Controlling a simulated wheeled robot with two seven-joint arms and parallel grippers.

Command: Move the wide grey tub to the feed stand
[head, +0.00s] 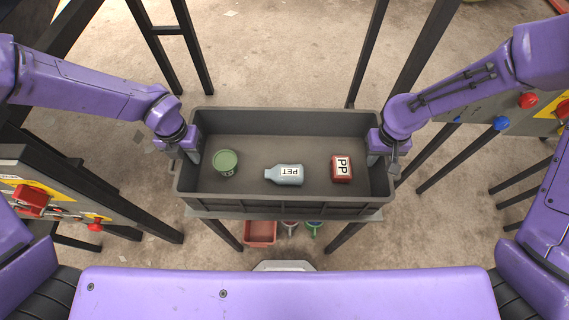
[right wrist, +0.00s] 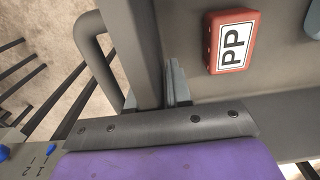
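The wide grey tub (head: 285,208) is in the middle of the head view, level, over a grey-topped stand (head: 370,215) with dark legs. In it are a green round tub (head: 225,161), a PET bottle (head: 285,175) and a red PP block (head: 341,168). My left gripper (head: 193,154) is at its left wall, with a finger inside. My right gripper (head: 376,156) is at its right wall. In the right wrist view its fingers (right wrist: 155,95) lie either side of the tub's wall and seem to touch it. I cannot tell which stand is the feed stand.
A red bin (head: 260,232) and small coloured containers stand below the tub's near edge. Panels with red knobs stand at left (head: 35,198) and with red and blue knobs at right (head: 502,123). Dark frame legs (head: 370,50) rise beyond the tub. Open floor (head: 280,60) shows there.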

